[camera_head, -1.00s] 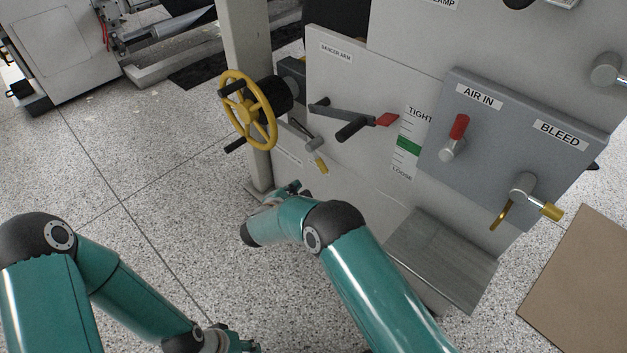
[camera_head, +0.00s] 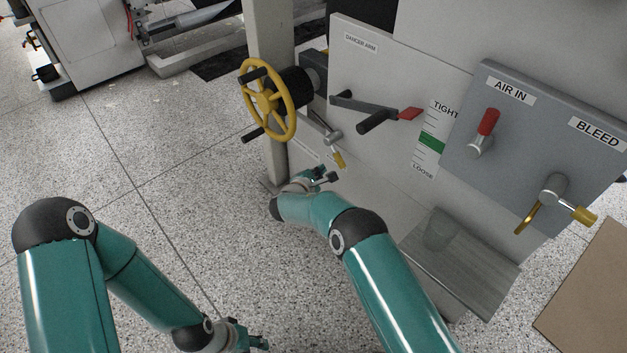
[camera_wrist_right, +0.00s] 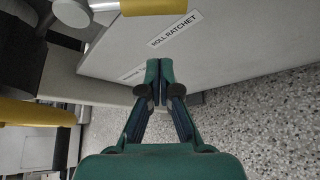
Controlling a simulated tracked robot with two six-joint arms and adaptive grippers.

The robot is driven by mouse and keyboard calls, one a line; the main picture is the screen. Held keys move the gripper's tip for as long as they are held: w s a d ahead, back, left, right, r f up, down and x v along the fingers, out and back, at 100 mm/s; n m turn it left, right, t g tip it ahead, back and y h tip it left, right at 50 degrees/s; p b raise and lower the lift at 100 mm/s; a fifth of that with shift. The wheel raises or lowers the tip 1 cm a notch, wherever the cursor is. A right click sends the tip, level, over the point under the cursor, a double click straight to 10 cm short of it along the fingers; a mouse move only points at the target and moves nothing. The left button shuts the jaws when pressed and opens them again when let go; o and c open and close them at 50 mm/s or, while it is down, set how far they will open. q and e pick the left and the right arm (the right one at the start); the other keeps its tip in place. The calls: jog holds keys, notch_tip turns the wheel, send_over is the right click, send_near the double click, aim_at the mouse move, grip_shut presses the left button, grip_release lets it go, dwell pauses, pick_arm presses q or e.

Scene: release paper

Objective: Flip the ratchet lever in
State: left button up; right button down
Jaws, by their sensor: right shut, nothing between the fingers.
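The ratchet lever (camera_head: 333,139) is a small grey lever with a yellow grip, angled down and right on the machine's panel beside the handwheel. In the right wrist view its yellow grip (camera_wrist_right: 152,6) is cut by the top edge, above a "ROLL RATCHET" label (camera_wrist_right: 174,30). My right gripper (camera_head: 326,177) is just below the yellow grip in the head view. In the wrist view its fingertips (camera_wrist_right: 160,68) are together and empty, below the label and apart from the lever. My left gripper (camera_head: 258,342) is low in the head view, small and partly cut off.
A yellow handwheel (camera_head: 268,100) stands left of the lever; its rim (camera_wrist_right: 30,112) crosses the wrist view's left side. A crank with a red pointer (camera_head: 376,112), an air-in valve (camera_head: 484,132) and a bleed valve (camera_head: 552,190) are to the right. Open speckled floor (camera_head: 170,180) is left.

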jog(key=shift+w+d+r+b, duration=0.15)
jog(key=shift+d+r, duration=0.15)
jog(key=shift+d, duration=0.3)
jog(key=shift+d+r+b, duration=0.15)
jog(key=shift+d+r, duration=0.2)
jog(key=shift+d, duration=0.2)
jog(key=shift+w+d+r+b, duration=0.15)
jog(key=shift+d+r, duration=0.15)
jog(key=shift+d, duration=0.3)
jog(key=shift+s+d, duration=0.1)
